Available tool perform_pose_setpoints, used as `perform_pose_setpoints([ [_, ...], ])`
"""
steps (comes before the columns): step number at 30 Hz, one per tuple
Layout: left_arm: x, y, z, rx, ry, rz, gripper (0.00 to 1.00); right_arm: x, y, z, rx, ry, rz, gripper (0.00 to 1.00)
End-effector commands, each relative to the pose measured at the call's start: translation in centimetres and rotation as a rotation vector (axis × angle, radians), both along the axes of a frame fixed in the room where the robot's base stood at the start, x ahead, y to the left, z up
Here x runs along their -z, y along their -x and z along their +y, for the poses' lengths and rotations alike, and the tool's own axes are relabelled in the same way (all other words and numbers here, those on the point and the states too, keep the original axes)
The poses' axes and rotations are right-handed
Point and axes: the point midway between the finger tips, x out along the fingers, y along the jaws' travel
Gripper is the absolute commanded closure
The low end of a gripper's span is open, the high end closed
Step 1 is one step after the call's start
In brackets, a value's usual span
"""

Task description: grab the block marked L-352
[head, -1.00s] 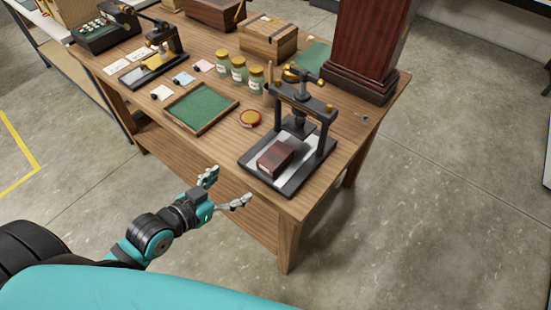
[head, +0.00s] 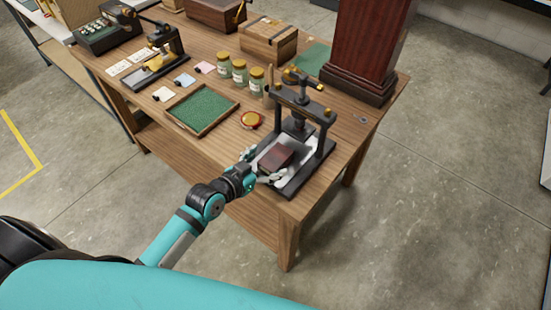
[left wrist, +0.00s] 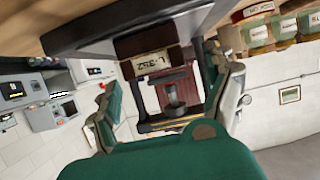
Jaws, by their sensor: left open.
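The block marked L-352 (head: 278,156) is dark red-brown and lies on the pale bed of the small black press (head: 318,145). In the left wrist view the block (left wrist: 150,66) shows its cream label, with the writing upside down. My left gripper (head: 261,167) is at the near left edge of the press, open, its fingers spread toward the near end of the block. In the left wrist view the block appears ahead between the fingers, not clasped. My right gripper is not in view.
The press uprights and screw stand over and behind the block. A green-lined tray (head: 202,107), a round red-and-yellow tin (head: 250,119) and jars (head: 239,72) stand on the wooden table. A dark red pedestal (head: 362,45) stands at the back right.

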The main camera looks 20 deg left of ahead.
Motion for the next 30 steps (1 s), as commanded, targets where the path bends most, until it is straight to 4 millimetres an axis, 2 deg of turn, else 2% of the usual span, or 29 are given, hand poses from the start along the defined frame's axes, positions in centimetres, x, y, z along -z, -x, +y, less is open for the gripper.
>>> perform_pose_setpoints([
  [4,0.0,-2.2,-1.1,-0.001,0.005,0.0,0.15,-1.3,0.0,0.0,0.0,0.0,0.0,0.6],
  [8,0.9,-3.5,-1.5,0.0,0.002,0.001,0.15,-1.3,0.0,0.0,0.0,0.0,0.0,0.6],
  [17,1.3,-3.8,-1.6,0.001,0.001,0.0,0.15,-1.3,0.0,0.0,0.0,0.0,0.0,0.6],
  [30,1.2,-3.8,-1.6,0.001,0.001,0.0,0.73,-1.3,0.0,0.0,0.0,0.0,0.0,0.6],
])
